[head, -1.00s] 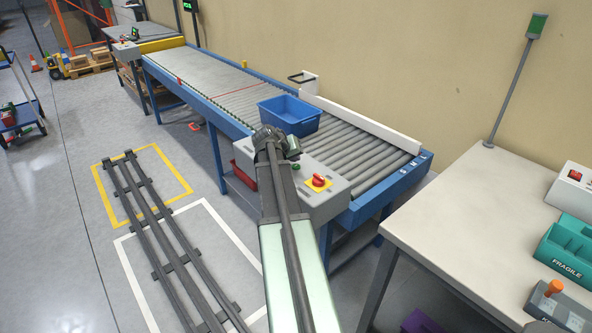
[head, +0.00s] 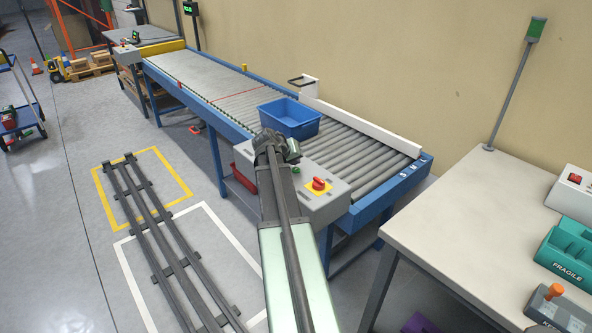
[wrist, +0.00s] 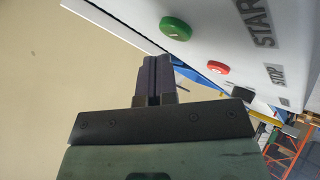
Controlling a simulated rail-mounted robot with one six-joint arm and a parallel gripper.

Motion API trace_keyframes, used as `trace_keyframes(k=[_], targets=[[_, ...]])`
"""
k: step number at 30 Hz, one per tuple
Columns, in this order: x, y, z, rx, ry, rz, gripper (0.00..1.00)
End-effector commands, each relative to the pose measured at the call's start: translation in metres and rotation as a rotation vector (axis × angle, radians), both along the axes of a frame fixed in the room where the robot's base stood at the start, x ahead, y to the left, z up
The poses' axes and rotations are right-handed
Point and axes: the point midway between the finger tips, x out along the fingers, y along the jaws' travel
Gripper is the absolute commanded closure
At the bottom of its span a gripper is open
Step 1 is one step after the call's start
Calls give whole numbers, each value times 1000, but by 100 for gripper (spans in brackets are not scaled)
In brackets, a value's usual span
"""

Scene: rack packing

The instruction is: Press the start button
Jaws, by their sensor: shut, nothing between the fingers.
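The green start button (wrist: 176,28) is on a pale panel (wrist: 215,25) in the wrist view, beside the label START. A red button (wrist: 217,67) sits lower on the same panel by the label STOP. My gripper (wrist: 157,62) is shut and empty, its fingertips close to the panel, just below and left of the green button in the picture. I see no contact with it.
A red knob on a yellow plate (head: 318,184) tops the control box. A blue tote (head: 290,118) stands on the roller conveyor (head: 350,145) just behind. A pale table (head: 440,225) with a teal FRAGILE holder (head: 566,249) is on the right.

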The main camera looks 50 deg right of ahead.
Motion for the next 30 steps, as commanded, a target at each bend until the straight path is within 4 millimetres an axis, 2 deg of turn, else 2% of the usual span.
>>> trace_keyframes(k=[22,30], targets=[[0,0,0,0,0,0,100],[0,0,-10,0,0,0,100]])
